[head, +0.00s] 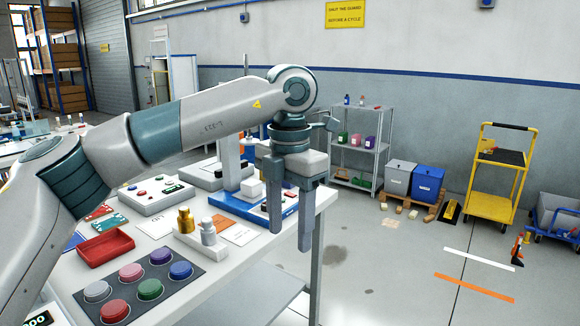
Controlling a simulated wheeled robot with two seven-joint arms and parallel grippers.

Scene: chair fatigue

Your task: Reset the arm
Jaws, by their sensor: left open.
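My left arm (215,112) comes in from the left, grey with teal bands, and reaches over the white workbench (325,193). My left gripper (291,215) hangs fingers-down at the bench's right edge, open, with nothing between its fingers. Its fingers overlap the bench edge and the floor beyond in the picture. Behind and left of it is a blue-based device (230,203) with an upright column, partly hidden by the gripper. My right gripper is out of view.
On the bench are a button panel (135,272) with several coloured buttons, a red tray (105,247), a gold bottle (185,219) and a silver bottle (208,232). A shelf (362,139), blue bin (426,183) and yellow cart (487,203) stand behind. Floor right of the bench is mostly clear.

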